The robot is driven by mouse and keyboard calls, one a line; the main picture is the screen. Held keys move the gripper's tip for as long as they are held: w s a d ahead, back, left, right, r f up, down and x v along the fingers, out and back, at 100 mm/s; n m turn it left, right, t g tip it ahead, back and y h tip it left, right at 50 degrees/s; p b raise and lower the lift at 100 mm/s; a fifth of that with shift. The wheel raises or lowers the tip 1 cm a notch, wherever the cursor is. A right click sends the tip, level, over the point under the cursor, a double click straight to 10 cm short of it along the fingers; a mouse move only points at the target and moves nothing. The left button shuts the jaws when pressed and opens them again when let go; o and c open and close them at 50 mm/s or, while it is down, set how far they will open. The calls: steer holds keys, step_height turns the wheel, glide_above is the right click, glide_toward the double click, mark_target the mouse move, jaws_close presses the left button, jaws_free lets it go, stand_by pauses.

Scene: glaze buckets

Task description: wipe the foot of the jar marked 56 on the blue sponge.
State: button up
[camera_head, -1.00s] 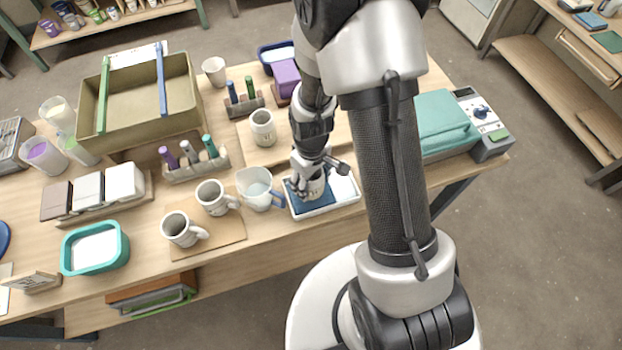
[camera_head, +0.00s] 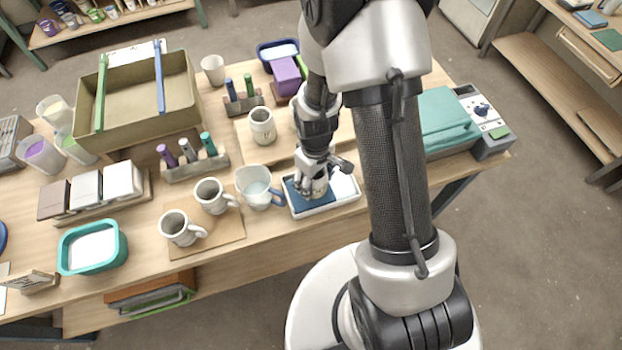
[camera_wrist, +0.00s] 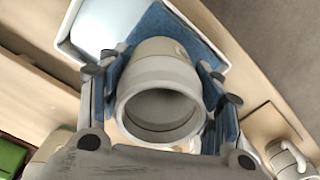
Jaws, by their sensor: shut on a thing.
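My gripper (camera_head: 315,180) is shut on a pale grey jar (camera_head: 319,188), with one finger on each side of it. In the wrist view the jar (camera_wrist: 160,100) shows its open, empty mouth towards the camera. The jar is on or just over the blue sponge (camera_head: 300,192), which lies in a white tray (camera_head: 345,190); I cannot tell whether its foot touches. The sponge also shows behind the jar in the wrist view (camera_wrist: 160,24). The number on the held jar is not readable.
A measuring jug (camera_head: 255,187) with a blue handle stands close left of the tray. Two grey mugs (camera_head: 180,229) are on a board further left. Another marked jar (camera_head: 262,126) stands behind on a board.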

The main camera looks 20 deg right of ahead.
steer(key=shift+d, duration=1.2)
steer(key=shift+s+a+f, duration=0.1)
steer(key=shift+a, duration=3.35)
steer(key=shift+d, duration=3.5)
steer(key=shift+a+b, duration=0.3)
steer(key=shift+a, duration=3.25)
steer(key=shift+r, duration=0.2)
step_height(320, 180, up, 7)
steer(key=p, duration=0.5)
